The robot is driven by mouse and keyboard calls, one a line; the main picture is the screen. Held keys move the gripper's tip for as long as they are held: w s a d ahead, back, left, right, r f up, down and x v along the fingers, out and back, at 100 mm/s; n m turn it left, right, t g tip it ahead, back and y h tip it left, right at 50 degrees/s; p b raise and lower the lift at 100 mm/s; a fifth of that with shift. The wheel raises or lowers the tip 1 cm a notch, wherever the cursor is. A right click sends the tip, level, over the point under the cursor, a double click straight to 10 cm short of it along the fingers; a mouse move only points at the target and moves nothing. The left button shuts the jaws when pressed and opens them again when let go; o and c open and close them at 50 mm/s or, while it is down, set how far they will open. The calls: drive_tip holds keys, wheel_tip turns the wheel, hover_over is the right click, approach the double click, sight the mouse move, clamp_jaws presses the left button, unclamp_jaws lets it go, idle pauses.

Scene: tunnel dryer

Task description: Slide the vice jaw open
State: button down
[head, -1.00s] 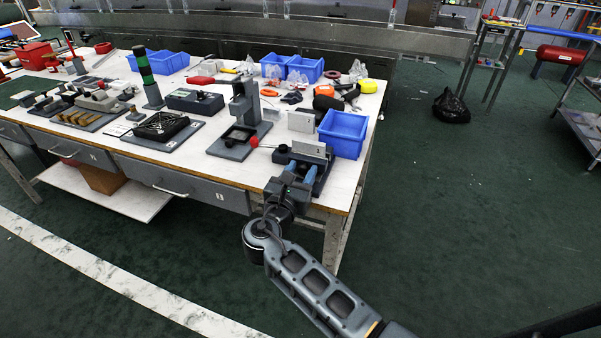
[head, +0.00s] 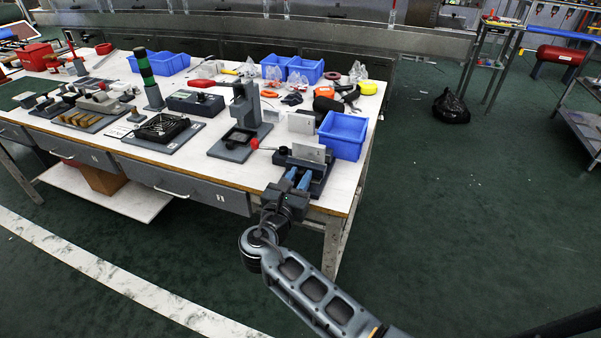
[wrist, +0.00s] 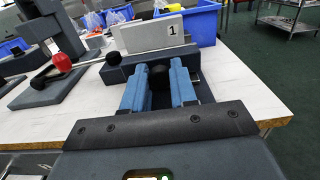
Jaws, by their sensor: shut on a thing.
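The vice (head: 319,182) is a dark grey fixture at the front right corner of the workbench. A pale upright jaw plate marked 1 (head: 308,152) stands on it and also shows in the wrist view (wrist: 152,37). A second pale plate (head: 301,123) stands behind, apart from it. My gripper (head: 297,178) is at the near side of the vice. In the wrist view its blue fingers (wrist: 159,88) are closed around a dark rounded knob (wrist: 158,72) in front of the marked jaw. The fingers hide part of the knob.
A blue bin (head: 342,137) stands close on the right of the vice. A lever with a red ball (head: 255,143) and a grey press stand (head: 245,110) are on the left.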

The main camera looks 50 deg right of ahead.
drive_tip(key=shift+v, duration=0.8)
drive_tip(key=c, duration=0.9)
unclamp_jaws()
drive_tip(key=shift+a, duration=0.1)
drive_tip(key=v, duration=0.7)
drive_tip(key=shift+s+a, duration=0.15)
drive_tip(key=shift+a, duration=0.1)
